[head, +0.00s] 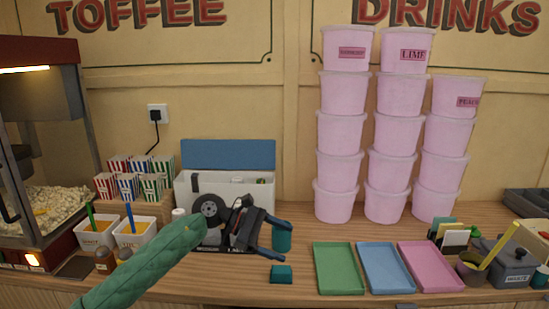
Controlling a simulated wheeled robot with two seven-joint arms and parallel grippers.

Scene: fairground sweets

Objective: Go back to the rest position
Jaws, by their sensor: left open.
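My left gripper (286,242) is open in the head view, at the end of my green-sleeved arm. Its two dark blue fingers are spread and point right over the wooden counter (225,285). A teal cylinder (282,240) shows between the fingers. I cannot tell whether they touch it, but they are not shut on it. A small teal block (281,274) sits just below the lower finger, toward the counter's front. My right gripper is not in view.
A white box (184,199) with a blue lid (228,154) stands behind the gripper. Green (338,290), blue (385,290) and pink (430,288) trays lie to the right. Tall stacks of pink tubs (337,165) stand behind them. Popcorn cups (127,186) and white tubs (136,241) are left.

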